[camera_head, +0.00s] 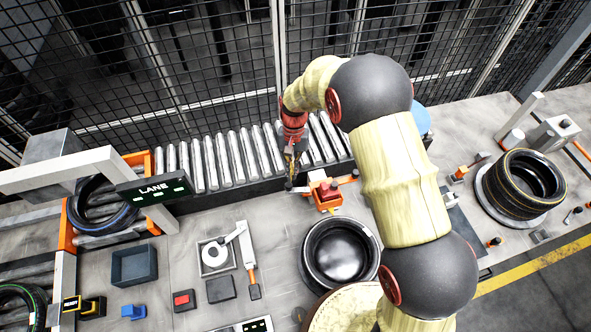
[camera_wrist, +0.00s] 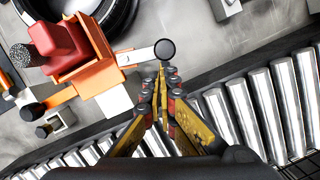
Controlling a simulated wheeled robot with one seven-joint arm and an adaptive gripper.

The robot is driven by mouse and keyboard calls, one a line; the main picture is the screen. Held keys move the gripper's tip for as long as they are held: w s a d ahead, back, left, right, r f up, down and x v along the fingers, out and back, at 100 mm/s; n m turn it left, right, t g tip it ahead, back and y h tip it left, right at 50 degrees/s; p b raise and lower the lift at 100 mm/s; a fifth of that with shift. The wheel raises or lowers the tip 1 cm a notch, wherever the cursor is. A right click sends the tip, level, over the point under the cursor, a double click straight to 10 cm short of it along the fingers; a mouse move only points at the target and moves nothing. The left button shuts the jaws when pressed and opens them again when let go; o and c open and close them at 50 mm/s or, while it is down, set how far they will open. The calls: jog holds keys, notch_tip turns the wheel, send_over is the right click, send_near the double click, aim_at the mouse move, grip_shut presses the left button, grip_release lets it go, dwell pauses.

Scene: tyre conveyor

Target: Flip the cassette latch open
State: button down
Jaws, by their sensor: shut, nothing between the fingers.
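An orange cassette (camera_head: 327,201) holding a red block (camera_head: 326,189) sits on the grey bench beside the roller conveyor. It also shows at the upper left of the wrist view (camera_wrist: 88,62). A pale latch arm (camera_wrist: 136,56) reaches out from the cassette and ends in a round black knob (camera_wrist: 165,50). My gripper (camera_head: 290,184) is at the left of the cassette in the head view. In the wrist view my gripper (camera_wrist: 162,74) is shut and empty, its tips close to the knob. I cannot tell whether they touch it.
A roller conveyor (camera_head: 235,157) runs behind the cassette. A grey tray (camera_head: 134,265) and a LANE sign (camera_head: 154,189) are at the left. More tyres (camera_head: 522,184) are stacked at the right.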

jog(key=shift+s+a+n, duration=0.2)
jog(key=shift+s+n, duration=0.1)
jog(key=shift+s, duration=0.05)
jog(key=shift+s+a, duration=0.1)
jog(key=shift+s, duration=0.05)
dwell(0.5)
jog(key=v, duration=1.2)
jog(key=shift+a, duration=0.1)
